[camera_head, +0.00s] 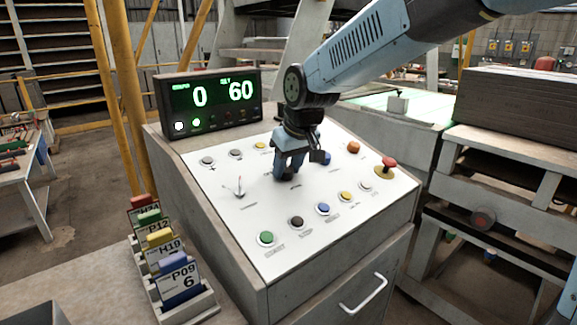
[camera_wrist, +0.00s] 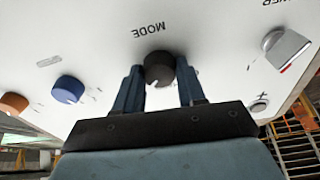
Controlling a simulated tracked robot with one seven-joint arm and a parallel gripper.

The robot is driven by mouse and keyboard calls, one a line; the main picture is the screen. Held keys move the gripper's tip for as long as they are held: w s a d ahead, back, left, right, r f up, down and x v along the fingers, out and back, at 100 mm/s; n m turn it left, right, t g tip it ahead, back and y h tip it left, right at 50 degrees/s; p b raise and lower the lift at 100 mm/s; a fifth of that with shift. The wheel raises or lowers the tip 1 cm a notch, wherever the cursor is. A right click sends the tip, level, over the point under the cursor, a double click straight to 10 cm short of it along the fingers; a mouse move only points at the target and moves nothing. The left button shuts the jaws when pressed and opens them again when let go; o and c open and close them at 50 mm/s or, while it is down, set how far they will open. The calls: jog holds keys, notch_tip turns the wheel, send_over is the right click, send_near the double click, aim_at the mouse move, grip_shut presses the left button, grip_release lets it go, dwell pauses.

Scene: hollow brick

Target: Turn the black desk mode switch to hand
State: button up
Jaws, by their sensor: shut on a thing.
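The black mode switch (camera_wrist: 159,68) is a round knob on the white desk panel (camera_head: 215,178), with the word MODE printed beside it in the wrist view. My gripper (camera_wrist: 160,88) has one finger on each side of the knob and is shut on it. A pale mark shows on the knob's near edge in the wrist view. In the head view my gripper (camera_head: 288,172) points down at the middle of the panel and hides most of the knob. I cannot read the position labels around it.
A blue knob (camera_wrist: 68,89) and an orange knob (camera_wrist: 14,103) sit beside the mode switch. A red mushroom button (camera_head: 389,163) stands at the panel's right. A display (camera_head: 210,100) reads 0 and 60 behind the panel. Several tagged cards (camera_head: 180,280) stand at the lower left.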

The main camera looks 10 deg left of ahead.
jog(key=shift+d, duration=0.1)
jog(key=shift+n, duration=0.4)
jog(key=n, duration=0.3)
jog(key=shift+n, duration=0.4)
jog(key=n+g, duration=0.1)
jog(key=n, duration=0.4)
jog(key=shift+y, duration=0.3)
jog(key=shift+n, duration=0.3)
jog(key=o, duration=1)
jog(key=shift+o, duration=0.2)
